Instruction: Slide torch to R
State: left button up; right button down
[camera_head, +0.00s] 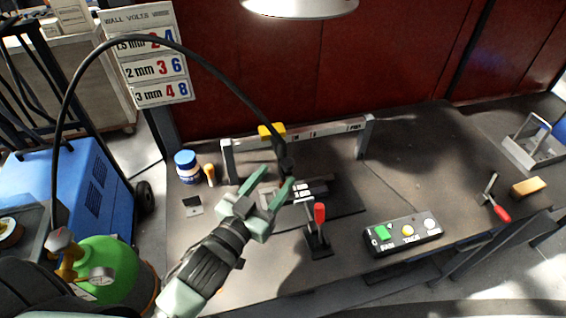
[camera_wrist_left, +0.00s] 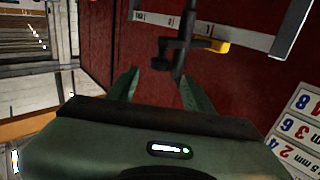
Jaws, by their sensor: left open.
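The black torch (camera_head: 284,158) hangs from a thick black cable at the grey rail (camera_head: 340,127), left of the rail's middle. A yellow block (camera_head: 271,130) sits at the rail beside it. The rail's marks are too small to read surely. My left gripper (camera_head: 276,181) is open, its two green fingers just below and in front of the torch in the head view. In the left wrist view the torch (camera_wrist_left: 176,52) shows ahead, between and beyond the open fingertips (camera_wrist_left: 158,84). I cannot tell whether they touch it. My right gripper is not in view.
A red-handled lever (camera_head: 319,213) stands in front of the rail. A button box (camera_head: 403,233) is right of it. A blue jar (camera_head: 187,165) stands at the left. The cable arches over the bench's left side.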

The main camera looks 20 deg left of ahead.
aim_at(285, 167)
pick_arm(q)
jog(key=w, duration=0.3)
jog(key=w+p, duration=0.1)
jog(key=shift+w+d+f, duration=0.1)
jog(key=shift+w+d, duration=0.05)
jog(key=shift+d, duration=0.25)
jog(key=c, duration=1)
grip_shut()
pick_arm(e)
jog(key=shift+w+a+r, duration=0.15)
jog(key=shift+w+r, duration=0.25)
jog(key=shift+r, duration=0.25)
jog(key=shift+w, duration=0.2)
